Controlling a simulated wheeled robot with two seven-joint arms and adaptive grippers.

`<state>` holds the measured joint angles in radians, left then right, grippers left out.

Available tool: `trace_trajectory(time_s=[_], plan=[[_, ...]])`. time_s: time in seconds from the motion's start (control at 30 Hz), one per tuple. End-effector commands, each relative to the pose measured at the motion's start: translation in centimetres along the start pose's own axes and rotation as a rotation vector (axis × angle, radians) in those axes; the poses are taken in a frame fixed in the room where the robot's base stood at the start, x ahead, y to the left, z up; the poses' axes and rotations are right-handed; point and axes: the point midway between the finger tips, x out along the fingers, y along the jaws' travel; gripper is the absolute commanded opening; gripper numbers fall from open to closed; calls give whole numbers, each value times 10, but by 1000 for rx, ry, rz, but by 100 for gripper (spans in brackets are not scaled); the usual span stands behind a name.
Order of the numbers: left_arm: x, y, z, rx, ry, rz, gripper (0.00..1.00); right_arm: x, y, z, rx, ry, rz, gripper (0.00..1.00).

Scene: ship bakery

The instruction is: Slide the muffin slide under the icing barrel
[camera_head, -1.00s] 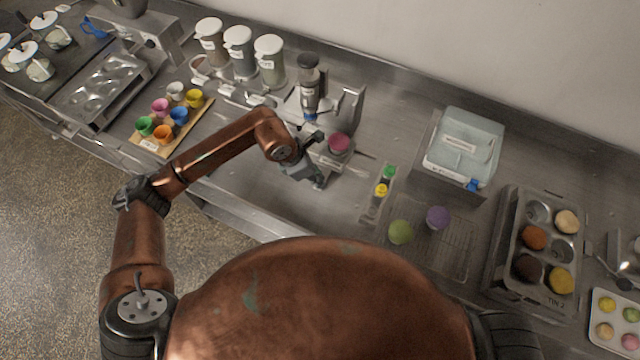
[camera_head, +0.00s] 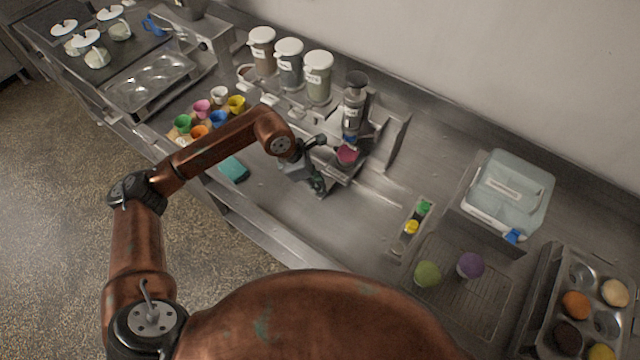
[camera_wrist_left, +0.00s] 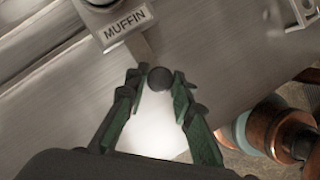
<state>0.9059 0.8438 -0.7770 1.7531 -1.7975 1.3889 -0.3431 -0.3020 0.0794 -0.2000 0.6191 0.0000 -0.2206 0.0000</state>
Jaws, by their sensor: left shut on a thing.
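The icing barrel (camera_head: 353,108), a clear cylinder with a dark cap and blue nozzle, stands upright in a metal stand. The muffin slide (camera_head: 346,172) is a metal plate carrying a magenta-cupped muffin (camera_head: 346,156), which appears just below the nozzle. I cannot tell whether they line up exactly. In the left wrist view the slide's "MUFFIN" label (camera_wrist_left: 128,25) and dark round knob (camera_wrist_left: 159,78) show. My left gripper (camera_head: 325,164) is shut on the knob, its green-padded fingers (camera_wrist_left: 158,84) either side. My right gripper is not in view.
A metal rail runs right of the slide toward the small holder with green and yellow caps (camera_head: 417,218). Lidded jars (camera_head: 288,65) stand behind left; colored cups (camera_head: 218,118) stand left. A wire rack (camera_head: 470,300) with two muffins and a clear-lidded box (camera_head: 508,195) are right.

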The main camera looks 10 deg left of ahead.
Motion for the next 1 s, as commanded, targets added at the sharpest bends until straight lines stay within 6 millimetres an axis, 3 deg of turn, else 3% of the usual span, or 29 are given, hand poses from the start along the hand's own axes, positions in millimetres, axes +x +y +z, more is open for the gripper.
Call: trace_trajectory(time_s=[0.03,0.07,0.3,0.67,1.0], plan=[[-1,0,1,0,-1,0,0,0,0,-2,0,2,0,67],[-1,0,1,0,-1,0,23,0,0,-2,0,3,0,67],[0,0,0,-1,0,0,40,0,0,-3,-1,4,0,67],[-6,1,0,-1,0,2,40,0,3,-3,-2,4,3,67],[-69,2,0,0,-1,5,40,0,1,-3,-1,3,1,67]])
